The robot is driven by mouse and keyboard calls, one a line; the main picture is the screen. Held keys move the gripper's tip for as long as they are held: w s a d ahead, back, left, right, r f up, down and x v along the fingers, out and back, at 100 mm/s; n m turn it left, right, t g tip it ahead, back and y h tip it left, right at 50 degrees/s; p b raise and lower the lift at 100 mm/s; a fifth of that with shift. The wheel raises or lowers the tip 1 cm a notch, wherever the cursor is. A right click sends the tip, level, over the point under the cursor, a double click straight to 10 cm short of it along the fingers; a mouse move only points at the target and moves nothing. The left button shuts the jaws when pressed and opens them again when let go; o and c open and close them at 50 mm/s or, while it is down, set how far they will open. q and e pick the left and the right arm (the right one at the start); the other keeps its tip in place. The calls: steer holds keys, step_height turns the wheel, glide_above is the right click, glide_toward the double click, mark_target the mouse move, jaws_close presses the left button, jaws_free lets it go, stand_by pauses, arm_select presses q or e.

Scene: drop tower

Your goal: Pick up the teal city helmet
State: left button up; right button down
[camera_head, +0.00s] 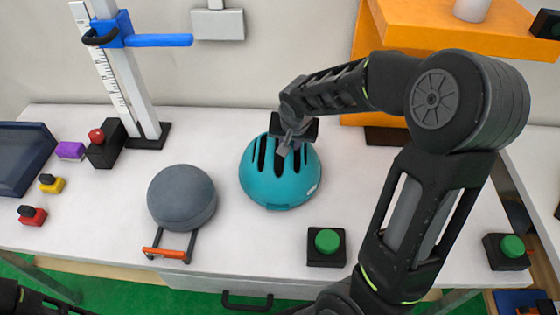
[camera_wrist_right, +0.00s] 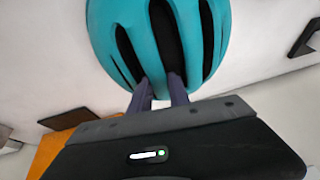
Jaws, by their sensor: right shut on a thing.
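The teal city helmet (camera_head: 280,182) with dark vent slots is on the white table in the head view, right of the grey dome. It fills the upper middle of the right wrist view (camera_wrist_right: 100,30). My right gripper (camera_head: 287,150) reaches it from above and behind. Its fingers (camera_wrist_right: 159,95) are shut on the helmet shell at the vents. The fingertips are partly hidden in the slots. I cannot tell whether the helmet touches the table. My left gripper is not in view; only a dark piece of my own body shows at the bottom left.
A grey dome (camera_head: 182,196) with an orange-handled frame stands left of the helmet. A green button box (camera_head: 326,246) stands at its front right, and another (camera_head: 506,250) stands far right. A ruled tower (camera_head: 120,75) with a blue arm stands back left. An orange shelf (camera_head: 455,28) stands behind right.

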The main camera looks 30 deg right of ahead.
steer(key=shift+r, duration=0.1)
stand_by(0.3)
step_height(320, 180, up, 9)
steer(key=shift+f+b, duration=0.1)
steer(key=shift+b, duration=0.3)
steer(key=shift+r, duration=0.55)
steer(key=shift+d, duration=0.1)
